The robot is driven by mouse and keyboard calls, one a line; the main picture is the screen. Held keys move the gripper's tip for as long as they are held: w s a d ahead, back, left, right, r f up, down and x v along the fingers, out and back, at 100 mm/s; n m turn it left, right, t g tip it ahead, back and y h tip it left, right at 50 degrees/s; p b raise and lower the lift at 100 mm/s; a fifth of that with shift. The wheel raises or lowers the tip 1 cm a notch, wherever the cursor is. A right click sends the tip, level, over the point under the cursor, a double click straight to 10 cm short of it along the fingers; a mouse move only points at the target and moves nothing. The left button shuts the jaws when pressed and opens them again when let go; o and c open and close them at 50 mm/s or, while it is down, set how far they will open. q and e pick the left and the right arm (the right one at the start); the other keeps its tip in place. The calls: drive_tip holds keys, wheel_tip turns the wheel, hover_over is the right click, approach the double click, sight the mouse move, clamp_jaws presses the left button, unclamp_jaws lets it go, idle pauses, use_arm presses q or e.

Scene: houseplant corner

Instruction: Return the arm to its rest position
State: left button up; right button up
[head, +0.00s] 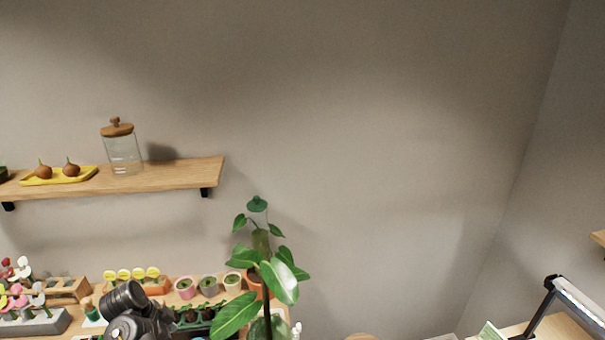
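A black jointed part (140,315), which looks like a piece of my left arm, rises from the bottom edge in the lower left of the head view. It stands in front of the plant table and covers some of the things on it. No gripper fingers show on it. My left gripper and my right gripper are both out of the picture, and no part of my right arm is seen.
A leafy plant (278,280) stands right of the black part. Small pots (208,287) and flowers (22,285) surround it. Above, a wall shelf (160,178) holds a glass jar (123,155) and yellow tray (88,174). A desk lamp (578,300) stands lower right.

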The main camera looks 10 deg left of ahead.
use_arm(q)
drive_tip(key=s+d+f+n+y, duration=0.2)
drive_tip(key=s+f+n+y, duration=0.15)
drive_tip(key=s, duration=0.85)
drive_tip(key=s+d+r+n+t, duration=0.15)
drive_tip(key=s+d+n, duration=0.25)
drive_tip(key=s+d, duration=1.05)
wheel_tip(320, 180, down, 35)
drive_tip(key=s+a+g+b, duration=0.2)
drive_tip(key=b, duration=0.6)
drive_tip(key=s+a+f+b, duration=0.1)
drive_tip(key=s+f+b, duration=0.2)
drive_tip(key=s+f, duration=0.5)
drive_tip(key=s+a+f+g+b, duration=0.1)
drive_tip(key=s+f+b, duration=0.2)
drive_tip(key=s+f, duration=0.5)
wheel_tip(320, 180, down, 5)
drive_tip(key=shift+s+a+f, duration=0.1)
drive_tip(key=shift+s+a, duration=0.05)
drive_tip(key=shift+a, duration=0.15)
